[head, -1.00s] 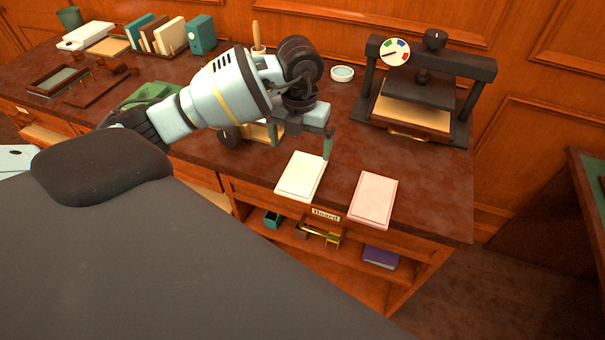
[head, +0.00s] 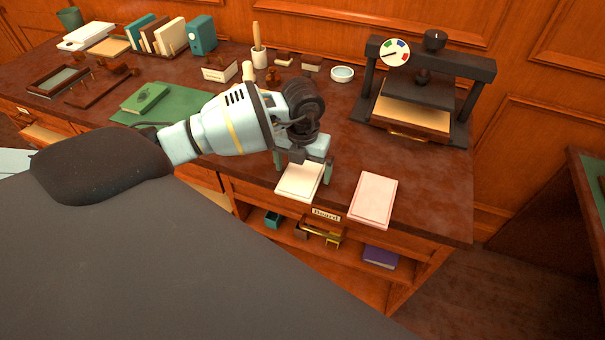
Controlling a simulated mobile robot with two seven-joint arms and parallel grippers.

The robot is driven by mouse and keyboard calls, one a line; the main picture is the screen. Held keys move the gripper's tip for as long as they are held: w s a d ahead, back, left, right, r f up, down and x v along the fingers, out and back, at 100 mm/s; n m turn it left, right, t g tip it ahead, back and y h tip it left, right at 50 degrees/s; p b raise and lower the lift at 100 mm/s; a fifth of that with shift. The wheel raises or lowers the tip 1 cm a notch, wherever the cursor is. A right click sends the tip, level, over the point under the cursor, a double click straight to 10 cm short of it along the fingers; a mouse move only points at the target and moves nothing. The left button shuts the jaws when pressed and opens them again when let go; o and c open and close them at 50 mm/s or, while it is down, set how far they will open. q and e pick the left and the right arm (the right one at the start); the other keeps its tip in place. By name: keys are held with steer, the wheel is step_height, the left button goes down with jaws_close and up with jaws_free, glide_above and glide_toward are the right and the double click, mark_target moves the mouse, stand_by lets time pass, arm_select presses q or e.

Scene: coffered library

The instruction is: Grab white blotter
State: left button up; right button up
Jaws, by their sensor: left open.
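The white blotter (head: 299,184) lies flat near the front edge of the dark desk top (head: 430,195), left of a pink blotter (head: 373,199). My left gripper (head: 304,168) is over the back part of the white blotter, fingers pointing down. It is open, with a finger at each side of the blotter's far end. I cannot tell whether the fingers touch it. The gripper hides the far edge of the blotter. My right gripper is not in view.
A black press (head: 425,90) with a dial stands at the back right. A small white dish (head: 342,73) and a brush pot (head: 260,58) stand behind the gripper. A green book (head: 144,97) lies on a green mat (head: 190,104) at the left. An open shelf is below.

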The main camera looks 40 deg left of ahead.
mark_target(301, 174)
arm_select(q)
steer(key=shift+f, duration=0.1)
steer(key=c, duration=0.9)
steer(key=shift+r, duration=0.9)
steer(key=shift+s+a+r, duration=0.1)
steer(key=shift+s+r, duration=0.2)
steer(key=shift+r, duration=0.6)
steer(key=s+a, duration=0.1)
steer(key=s, duration=0.4)
steer(key=s+a+r, duration=0.1)
steer(key=s+a, duration=0.1)
steer(key=s, duration=0.2)
steer(key=s+a, duration=0.2)
steer(key=s, duration=0.3)
steer(key=shift+s+r+b, duration=0.2)
steer(key=shift+s+b, duration=0.1)
steer(key=shift+b, duration=0.1)
